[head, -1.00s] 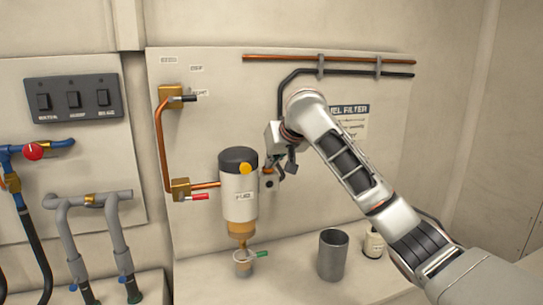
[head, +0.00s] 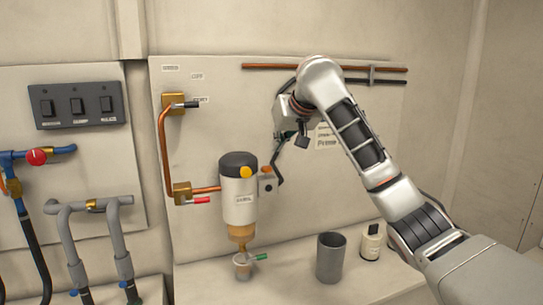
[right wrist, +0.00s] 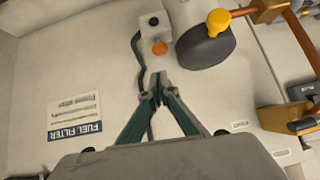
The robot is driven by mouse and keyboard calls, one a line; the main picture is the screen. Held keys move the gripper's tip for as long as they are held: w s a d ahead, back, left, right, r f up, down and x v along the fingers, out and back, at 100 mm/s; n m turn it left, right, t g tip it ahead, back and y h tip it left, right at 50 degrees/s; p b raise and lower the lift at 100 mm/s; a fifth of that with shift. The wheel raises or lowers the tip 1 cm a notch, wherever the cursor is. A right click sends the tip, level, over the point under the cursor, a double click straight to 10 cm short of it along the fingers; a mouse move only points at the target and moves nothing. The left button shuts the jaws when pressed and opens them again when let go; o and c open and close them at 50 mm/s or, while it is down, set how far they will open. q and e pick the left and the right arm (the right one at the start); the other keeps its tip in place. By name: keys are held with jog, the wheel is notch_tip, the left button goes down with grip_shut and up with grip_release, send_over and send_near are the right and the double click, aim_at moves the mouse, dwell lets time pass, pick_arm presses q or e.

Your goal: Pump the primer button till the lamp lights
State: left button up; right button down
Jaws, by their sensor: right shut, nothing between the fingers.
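The fuel filter (head: 239,200) is a white canister with a black cap on the wall panel. A round yellow knob (head: 246,172), which looks like the primer button, sits at the cap; it also shows in the right wrist view (right wrist: 218,20). Beside the filter is a small grey box (head: 267,183) with a dark round spot and an orange dome (right wrist: 159,48), perhaps the lamp; I cannot tell if it is lit. My right gripper (head: 302,140) is shut and empty, above and right of the box, apart from it. Its fingertips (right wrist: 158,86) point toward the box. My left gripper is out of view.
A grey cup (head: 331,258) and a white bottle (head: 371,243) stand on the ledge below. A small cup (head: 243,266) sits under the filter. Copper pipe (head: 163,150) with valves runs left of the filter. A black hose (right wrist: 138,65) runs to the box.

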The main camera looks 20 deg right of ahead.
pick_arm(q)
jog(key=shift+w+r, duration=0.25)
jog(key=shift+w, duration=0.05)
pick_arm(e)
jog(key=shift+v, duration=2.35)
jog(key=shift+a, duration=0.15)
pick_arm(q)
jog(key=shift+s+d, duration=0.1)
